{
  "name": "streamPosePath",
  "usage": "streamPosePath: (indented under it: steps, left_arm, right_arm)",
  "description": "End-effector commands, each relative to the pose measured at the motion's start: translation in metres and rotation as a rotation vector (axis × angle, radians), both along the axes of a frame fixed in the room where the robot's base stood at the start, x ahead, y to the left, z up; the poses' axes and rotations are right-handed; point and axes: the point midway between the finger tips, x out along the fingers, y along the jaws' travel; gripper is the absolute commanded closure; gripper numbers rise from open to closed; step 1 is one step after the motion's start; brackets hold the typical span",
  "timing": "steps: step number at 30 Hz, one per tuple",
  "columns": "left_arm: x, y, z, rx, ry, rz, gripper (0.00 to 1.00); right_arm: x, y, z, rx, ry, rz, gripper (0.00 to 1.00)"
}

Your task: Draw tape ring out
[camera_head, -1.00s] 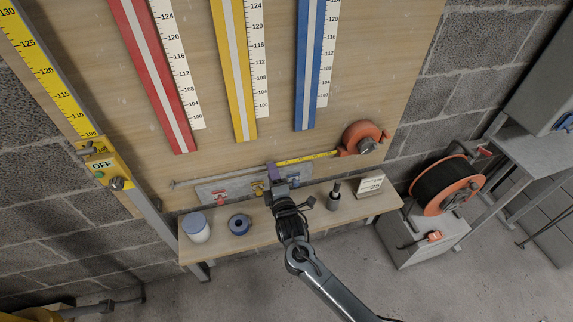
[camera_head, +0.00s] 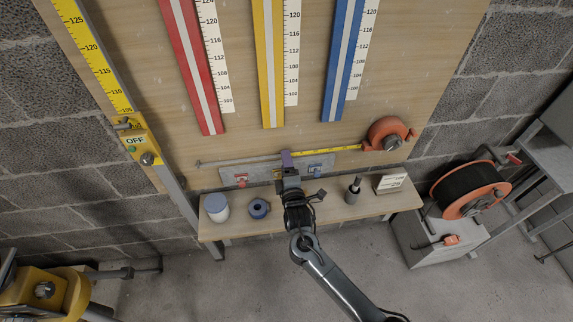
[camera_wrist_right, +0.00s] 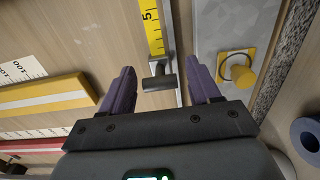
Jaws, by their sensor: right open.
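The yellow tape (camera_head: 335,149) runs left along the board from its orange case (camera_head: 388,134). Its free end carries a dark grey cylindrical grip, the tape ring (camera_wrist_right: 158,78), seen in the right wrist view just below the yellow tape end (camera_wrist_right: 152,27). My right gripper (camera_head: 287,158) is at this end, and hides the ring in the head view. In the right wrist view its purple fingers (camera_wrist_right: 161,90) are open on either side of the ring, with gaps visible at both sides. My left gripper is not in view.
A plate with a red knob (camera_head: 241,180) and a blue switch (camera_head: 315,169) lies below the tape. The shelf (camera_head: 330,209) holds a white jar (camera_head: 216,208), a blue roll (camera_head: 259,208) and a dark post (camera_head: 353,190). A cable reel (camera_head: 470,189) stands right.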

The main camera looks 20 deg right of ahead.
Motion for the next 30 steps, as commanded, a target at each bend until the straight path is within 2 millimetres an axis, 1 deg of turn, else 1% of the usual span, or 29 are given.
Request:
streamPosePath:
  steps: [5,8,11,21,27,30]
  left_arm:
    - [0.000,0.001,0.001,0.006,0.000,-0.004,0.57]
    - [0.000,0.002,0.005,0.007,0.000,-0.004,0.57]
    - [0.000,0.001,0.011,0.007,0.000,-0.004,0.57]
    - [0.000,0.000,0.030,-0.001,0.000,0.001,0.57]
    - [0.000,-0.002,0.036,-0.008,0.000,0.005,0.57]
    - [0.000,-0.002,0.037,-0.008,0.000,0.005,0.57]
  right_arm:
    - [-0.003,0.000,0.000,-0.001,0.001,0.000,0.38]
    - [-0.010,0.003,0.001,-0.001,0.000,0.001,0.38]
    - [-0.023,0.006,0.002,0.000,0.001,0.000,0.38]
    - [-0.078,0.021,0.002,0.001,0.002,0.001,0.38]
    - [-0.098,0.027,0.001,0.000,0.001,0.001,0.38]
    - [-0.103,0.028,0.001,0.000,0.000,0.000,0.38]
